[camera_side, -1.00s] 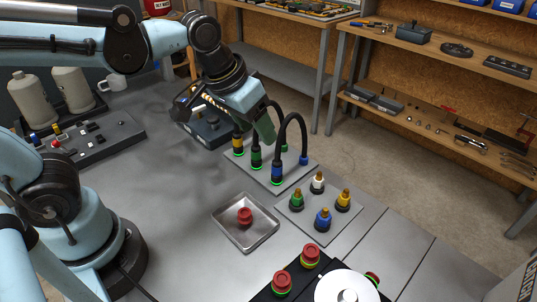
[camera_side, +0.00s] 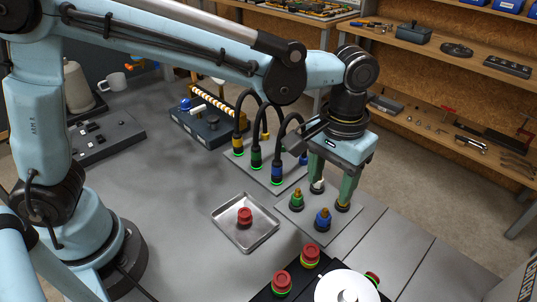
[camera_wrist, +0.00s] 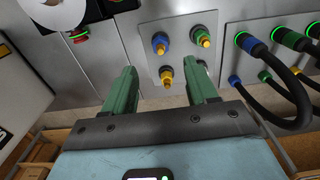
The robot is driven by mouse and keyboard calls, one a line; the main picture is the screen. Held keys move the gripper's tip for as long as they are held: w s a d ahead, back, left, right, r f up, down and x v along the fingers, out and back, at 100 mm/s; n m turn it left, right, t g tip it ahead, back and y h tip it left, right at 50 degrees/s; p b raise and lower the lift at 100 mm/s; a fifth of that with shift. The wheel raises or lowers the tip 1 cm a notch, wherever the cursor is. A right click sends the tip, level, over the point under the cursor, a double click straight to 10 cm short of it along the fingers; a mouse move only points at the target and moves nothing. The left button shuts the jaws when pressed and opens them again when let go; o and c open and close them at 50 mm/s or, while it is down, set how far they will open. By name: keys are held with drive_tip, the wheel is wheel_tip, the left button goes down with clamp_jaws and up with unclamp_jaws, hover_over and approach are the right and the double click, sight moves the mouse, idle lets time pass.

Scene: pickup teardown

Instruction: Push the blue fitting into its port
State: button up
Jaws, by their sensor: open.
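A blue fitting (camera_side: 322,219) with a brass tip stands upright on a small grey plate (camera_side: 306,229), its front fitting in the side view. In the wrist view it (camera_wrist: 160,41) is beyond my fingertips. My gripper (camera_side: 331,191) is open, fingers pointing down, at the plate's far side by the white and yellow fittings. In the wrist view my gripper (camera_wrist: 162,68) has the yellow fitting (camera_wrist: 168,76) between its fingers. A finger partly hides the white one. A hose with a blue connector (camera_side: 277,173) and glowing green ring stands on the plate behind.
A green fitting (camera_side: 297,200) stands left of the blue one. Arched black hoses rise close left of my gripper. A metal tray (camera_side: 228,221) holds a red part. Red knobs (camera_side: 310,254) and a white disc are at the front. The left bench is mostly clear.

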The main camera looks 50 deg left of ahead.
sight(324, 211)
wheel_tip(324, 211, down, 10)
drive_tip(key=shift+r, duration=0.1)
idle(0.4)
clamp_jaws()
idle(0.4)
